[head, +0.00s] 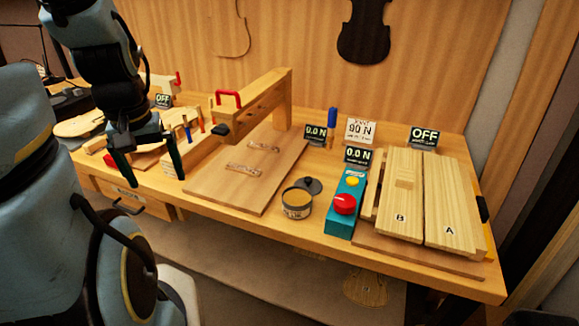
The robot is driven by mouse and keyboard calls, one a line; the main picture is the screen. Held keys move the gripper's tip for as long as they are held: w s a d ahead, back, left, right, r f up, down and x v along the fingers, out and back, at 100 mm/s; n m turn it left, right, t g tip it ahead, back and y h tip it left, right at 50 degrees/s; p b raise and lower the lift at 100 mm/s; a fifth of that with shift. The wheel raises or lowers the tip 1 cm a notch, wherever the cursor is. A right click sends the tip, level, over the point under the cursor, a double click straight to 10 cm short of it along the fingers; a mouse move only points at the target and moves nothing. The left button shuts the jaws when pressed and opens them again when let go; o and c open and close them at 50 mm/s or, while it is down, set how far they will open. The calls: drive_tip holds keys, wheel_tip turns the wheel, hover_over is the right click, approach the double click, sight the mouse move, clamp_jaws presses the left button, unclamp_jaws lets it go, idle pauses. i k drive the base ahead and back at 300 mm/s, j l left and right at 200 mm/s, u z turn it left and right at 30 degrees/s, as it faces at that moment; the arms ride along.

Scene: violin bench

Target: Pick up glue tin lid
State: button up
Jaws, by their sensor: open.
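The glue tin lid (312,185) is a small dark round disc with a knob on top. It lies on the bench just behind and to the right of the glue tin (297,203). The tin is open at the top and shows tan contents. My gripper (149,178) is at the left of the bench, pointing down with its two dark fingers apart and nothing between them. It is well to the left of the lid, with the flat wooden board between them.
A teal box with a red button (344,204) stands right of the tin. A flat board (225,190) with clear pieces lies left, under a wooden beam (265,100) with a red handle. Boards A (450,205) and B (402,200) lie at right. Small display signs stand behind.

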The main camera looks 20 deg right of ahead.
sight(315, 186)
drive_tip(key=l+u, duration=0.2)
drive_tip(key=l, duration=0.25)
drive_tip(key=k+l+u, duration=0.2)
drive_tip(key=l, duration=0.25)
drive_tip(key=l+u, duration=0.2)
drive_tip(key=l, duration=0.25)
